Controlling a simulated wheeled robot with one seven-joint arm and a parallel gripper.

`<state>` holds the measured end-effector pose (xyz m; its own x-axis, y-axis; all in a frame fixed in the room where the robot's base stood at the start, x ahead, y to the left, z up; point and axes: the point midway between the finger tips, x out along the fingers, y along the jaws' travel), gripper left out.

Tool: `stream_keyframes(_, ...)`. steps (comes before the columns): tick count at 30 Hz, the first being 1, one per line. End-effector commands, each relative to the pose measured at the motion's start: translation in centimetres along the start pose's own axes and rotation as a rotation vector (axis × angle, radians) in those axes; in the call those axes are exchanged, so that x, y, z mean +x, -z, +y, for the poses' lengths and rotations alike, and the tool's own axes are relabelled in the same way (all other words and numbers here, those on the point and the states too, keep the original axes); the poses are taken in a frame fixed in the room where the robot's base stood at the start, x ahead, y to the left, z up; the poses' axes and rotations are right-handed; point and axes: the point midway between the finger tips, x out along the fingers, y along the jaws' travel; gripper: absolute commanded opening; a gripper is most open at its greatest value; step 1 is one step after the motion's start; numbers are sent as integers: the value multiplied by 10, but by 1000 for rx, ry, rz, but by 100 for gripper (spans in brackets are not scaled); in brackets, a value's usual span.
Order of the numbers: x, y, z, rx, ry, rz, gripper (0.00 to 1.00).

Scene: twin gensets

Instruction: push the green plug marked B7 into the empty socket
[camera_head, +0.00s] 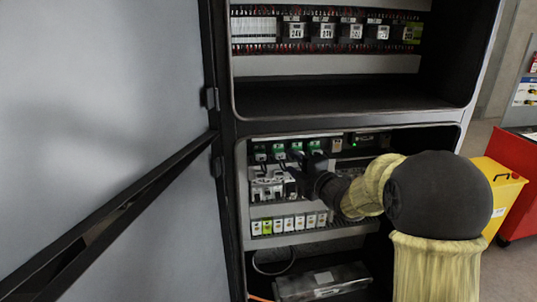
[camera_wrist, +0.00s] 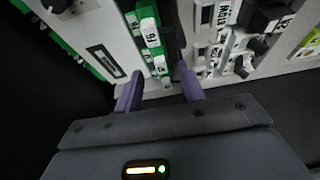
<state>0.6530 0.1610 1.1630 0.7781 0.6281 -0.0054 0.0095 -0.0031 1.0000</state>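A row of green plugs (camera_head: 296,147) sits on the upper rail of the cabinet's lower bay in the head view. In the wrist view, green parts with white labels (camera_wrist: 150,38) lie just beyond my fingertips. The marks are too small or turned to read as B7, and I cannot tell which socket is empty. In the head view my gripper (camera_head: 303,172) is dark, just below the green row, and hides part of the bay.
White modules (camera_head: 268,188) sit below the green row, with a lower row of labelled blocks (camera_head: 290,223) beneath. The open grey cabinet door (camera_head: 100,120) fills the left. A yellow box (camera_head: 498,185) and a red cart (camera_head: 515,185) stand at the right.

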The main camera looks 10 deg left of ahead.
Motion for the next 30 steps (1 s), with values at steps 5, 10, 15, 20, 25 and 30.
stream_keyframes(5, -38, -1, -2, 0, -2, -3, 39)
stream_keyframes(10, -72, -1, -2, 0, -1, -3, 39)
stream_keyframes(15, -105, 0, -2, 0, -1, -3, 39)
stream_keyframes(20, -125, 0, -1, 0, -1, -1, 39)
stream_keyframes(25, -131, 0, -1, 1, 0, 1, 39)
stream_keyframes(30, -130, 0, 0, 1, 0, 1, 39)
